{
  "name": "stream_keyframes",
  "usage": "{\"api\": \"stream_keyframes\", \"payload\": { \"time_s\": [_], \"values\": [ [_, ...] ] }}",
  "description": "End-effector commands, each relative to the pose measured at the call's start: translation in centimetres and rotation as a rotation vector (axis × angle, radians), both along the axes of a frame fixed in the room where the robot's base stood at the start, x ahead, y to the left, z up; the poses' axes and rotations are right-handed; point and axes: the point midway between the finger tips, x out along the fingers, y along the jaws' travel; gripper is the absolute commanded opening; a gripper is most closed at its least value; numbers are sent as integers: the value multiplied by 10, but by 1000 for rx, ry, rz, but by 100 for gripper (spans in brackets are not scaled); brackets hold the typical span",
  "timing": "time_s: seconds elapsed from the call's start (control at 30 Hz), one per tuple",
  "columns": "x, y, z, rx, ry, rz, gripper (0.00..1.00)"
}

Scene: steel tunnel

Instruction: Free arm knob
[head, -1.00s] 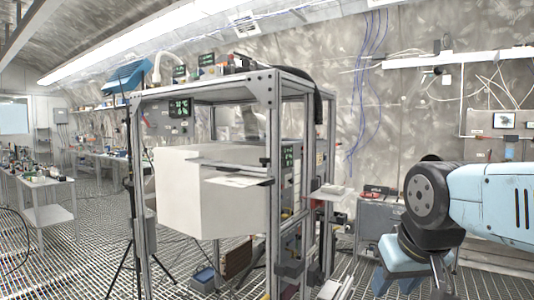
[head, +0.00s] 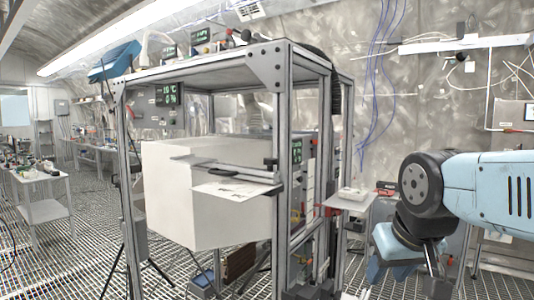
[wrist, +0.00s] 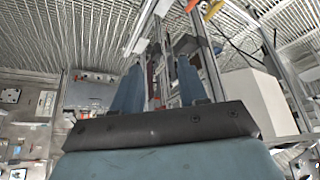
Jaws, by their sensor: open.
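I cannot make out a knob for certain in either view. An aluminium-profile frame (head: 282,150) stands ahead in the head view, with a white box-like body (head: 200,205) inside it and small knob-like parts (head: 246,36) on its top, too small to tell apart. My arm is at the right, bent down. In the wrist view my gripper (wrist: 158,72) shows two blue fingers spread apart, with nothing seen between them but background posts. The white body (wrist: 255,100) shows at the right there.
A small shelf (head: 350,200) juts from the frame's right side, near my arm. A flat plate with a sheet (head: 235,190) sticks out in front. Tripod legs (head: 115,265) stand at the lower left. Grated floor (head: 60,265) is open at the left; tables line the far left.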

Motion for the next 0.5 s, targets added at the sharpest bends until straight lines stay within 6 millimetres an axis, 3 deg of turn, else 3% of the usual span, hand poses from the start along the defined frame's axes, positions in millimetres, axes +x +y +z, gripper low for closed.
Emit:
{"api": "stream_keyframes", "payload": {
  "time_s": [0.13,0.27,0.5],
  "values": [
    [2,1,3,2,2,-1,53],
    [16,7,23,10,18,-13,66],
    [73,34,104,33,84,-106,66]
  ]
}}
